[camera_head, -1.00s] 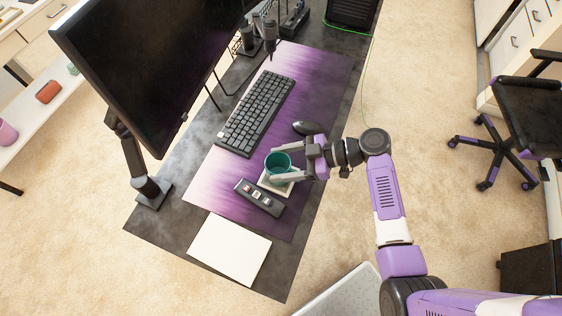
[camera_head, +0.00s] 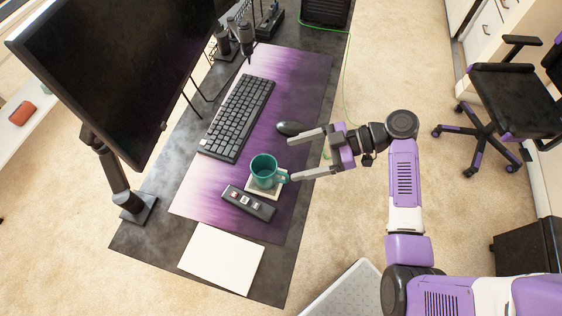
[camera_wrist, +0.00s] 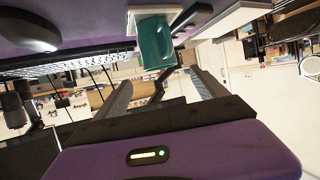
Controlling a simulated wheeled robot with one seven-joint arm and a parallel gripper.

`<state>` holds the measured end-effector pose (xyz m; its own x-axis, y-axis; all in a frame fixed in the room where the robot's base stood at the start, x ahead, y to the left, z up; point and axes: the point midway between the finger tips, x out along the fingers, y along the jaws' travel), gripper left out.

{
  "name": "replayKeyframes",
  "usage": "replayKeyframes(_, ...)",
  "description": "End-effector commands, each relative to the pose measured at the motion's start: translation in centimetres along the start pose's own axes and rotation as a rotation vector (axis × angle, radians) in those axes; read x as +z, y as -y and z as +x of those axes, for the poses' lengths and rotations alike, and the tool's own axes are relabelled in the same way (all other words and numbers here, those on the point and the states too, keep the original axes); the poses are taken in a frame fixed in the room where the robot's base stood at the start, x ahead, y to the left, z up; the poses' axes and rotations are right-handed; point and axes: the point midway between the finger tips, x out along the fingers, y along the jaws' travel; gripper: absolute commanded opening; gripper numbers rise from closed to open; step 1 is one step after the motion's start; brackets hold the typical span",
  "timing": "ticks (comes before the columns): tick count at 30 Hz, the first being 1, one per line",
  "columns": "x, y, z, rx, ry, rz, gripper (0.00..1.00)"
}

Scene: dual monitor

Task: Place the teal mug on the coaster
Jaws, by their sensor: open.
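The teal mug (camera_head: 263,169) stands upright on the pale square coaster (camera_head: 252,191) on the purple desk mat. Its handle points right, toward my gripper. My gripper (camera_head: 291,158) is open and empty, just right of the mug and apart from it. In the wrist view the mug (camera_wrist: 155,43) appears upside down beyond the open fingers (camera_wrist: 162,92), with the coaster (camera_wrist: 131,23) at its base.
A black keyboard (camera_head: 239,118) lies behind the mug, and a dark mouse (camera_head: 290,129) is close to my upper finger. A small button pad (camera_head: 247,203) sits in front of the coaster. A white pad (camera_head: 222,257) lies nearer the desk's front. A large monitor (camera_head: 112,68) stands at left.

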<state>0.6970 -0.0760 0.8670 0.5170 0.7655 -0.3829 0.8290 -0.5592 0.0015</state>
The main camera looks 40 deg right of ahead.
Motion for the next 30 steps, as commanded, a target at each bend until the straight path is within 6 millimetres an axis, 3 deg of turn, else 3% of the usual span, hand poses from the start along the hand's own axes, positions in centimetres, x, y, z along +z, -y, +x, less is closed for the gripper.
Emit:
replayKeyframes(3,0.1,-0.1,-1.6,0.002,0.0,0.0,0.82)
replayKeyframes(9,0.0,0.0,-2.7,-0.001,0.001,0.0,0.82)
replayKeyframes(28,0.0,0.0,-2.8,0.001,0.0,0.017,0.82)
replayKeyframes(30,-0.1,-0.9,-2.8,0.038,-0.002,0.07,0.82)
